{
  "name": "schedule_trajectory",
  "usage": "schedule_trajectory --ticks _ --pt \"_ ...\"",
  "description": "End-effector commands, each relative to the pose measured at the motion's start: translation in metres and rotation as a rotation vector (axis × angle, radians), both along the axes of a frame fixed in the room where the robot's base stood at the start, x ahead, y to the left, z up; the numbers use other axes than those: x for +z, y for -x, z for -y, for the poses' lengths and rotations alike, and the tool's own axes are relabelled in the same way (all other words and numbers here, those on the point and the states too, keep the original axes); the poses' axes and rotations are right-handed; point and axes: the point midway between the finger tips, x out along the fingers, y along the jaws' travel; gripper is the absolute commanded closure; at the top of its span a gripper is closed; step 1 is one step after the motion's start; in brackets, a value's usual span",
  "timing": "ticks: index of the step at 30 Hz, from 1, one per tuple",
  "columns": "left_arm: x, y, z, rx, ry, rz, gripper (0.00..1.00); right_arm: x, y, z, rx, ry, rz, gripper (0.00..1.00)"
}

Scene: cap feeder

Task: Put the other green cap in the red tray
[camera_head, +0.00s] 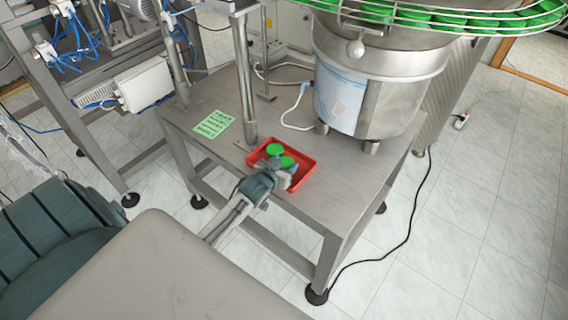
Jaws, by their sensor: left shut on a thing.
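The red tray (308,164) sits on the metal table near its front edge. One green cap (274,149) is at the tray's back left. A second green cap (287,162) is at the fingertips of my left gripper (282,172), which is shut on it over the tray. I cannot tell whether this cap touches the tray floor. The gripper and wrist hide the front left part of the tray. My right gripper does not show.
A steel feeder bowl (380,75) stands on the table behind the tray, with several green caps in the ring (440,18) above. A metal post (245,80) rises just behind the tray. A green paper (213,124) lies at left. The table right of the tray is clear.

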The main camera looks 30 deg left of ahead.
Motion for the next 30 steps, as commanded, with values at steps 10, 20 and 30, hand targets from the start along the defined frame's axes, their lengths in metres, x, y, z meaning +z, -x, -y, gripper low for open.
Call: schedule_trajectory --ticks 10,20,30 --pt "-0.005 0.000 0.000 0.000 0.000 0.001 0.69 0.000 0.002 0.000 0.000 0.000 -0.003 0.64" --pt "-0.018 0.001 0.000 0.000 0.000 -0.003 0.69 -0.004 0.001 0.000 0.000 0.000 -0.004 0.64" --pt "-0.024 0.004 0.000 0.003 0.003 -0.014 0.39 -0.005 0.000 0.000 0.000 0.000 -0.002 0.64"
